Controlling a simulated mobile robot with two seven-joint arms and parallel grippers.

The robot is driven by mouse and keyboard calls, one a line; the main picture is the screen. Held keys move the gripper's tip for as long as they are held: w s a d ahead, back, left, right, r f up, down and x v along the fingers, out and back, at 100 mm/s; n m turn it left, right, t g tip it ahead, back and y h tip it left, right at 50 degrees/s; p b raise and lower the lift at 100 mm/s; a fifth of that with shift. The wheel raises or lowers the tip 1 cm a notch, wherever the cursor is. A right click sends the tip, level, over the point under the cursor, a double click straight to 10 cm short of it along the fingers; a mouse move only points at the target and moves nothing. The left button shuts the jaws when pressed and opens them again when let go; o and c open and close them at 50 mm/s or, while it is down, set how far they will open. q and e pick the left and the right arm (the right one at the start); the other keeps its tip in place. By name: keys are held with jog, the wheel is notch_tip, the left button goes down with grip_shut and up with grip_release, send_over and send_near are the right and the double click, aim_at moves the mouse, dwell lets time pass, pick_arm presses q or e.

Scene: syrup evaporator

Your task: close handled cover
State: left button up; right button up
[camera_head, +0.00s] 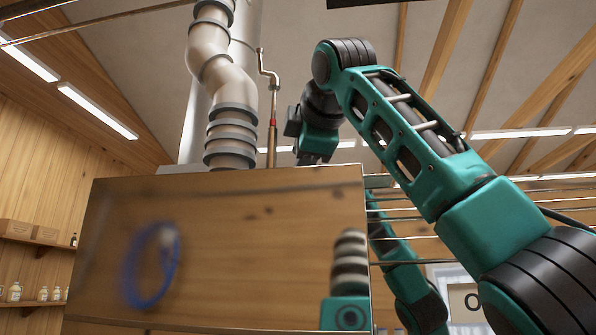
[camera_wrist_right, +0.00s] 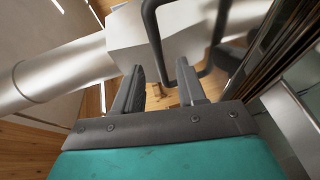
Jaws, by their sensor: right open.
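In the right wrist view, a dark bar handle (camera_wrist_right: 153,38) bends in a loop in front of a pale metal surface (camera_wrist_right: 182,28). I take this to be the handle of the cover. My right gripper (camera_wrist_right: 160,68) is open, with one side of the handle showing around and between its fingertips. I cannot tell if they touch. In the head view, my right gripper (camera_head: 314,157) points down above the top edge of a large glossy panel (camera_head: 250,230). The panel hides the handle there, and I cannot tell if it is the cover itself. My left gripper is not in view.
A jointed metal pipe (camera_head: 233,105) and a thin copper-coloured tube (camera_head: 272,130) rise behind the panel. Thin rods (camera_head: 405,212) run to its right. Shelves with bottles (camera_head: 42,296) are at the far left. A reflective surface (camera_wrist_right: 275,45) stands close on the right in the wrist view.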

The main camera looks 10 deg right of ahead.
jog(key=b+v, duration=0.1)
jog(key=v, duration=0.8)
jog(key=shift+s+b, duration=0.2)
jog(key=shift+b, duration=0.1)
jog(key=shift+w+f, duration=0.1)
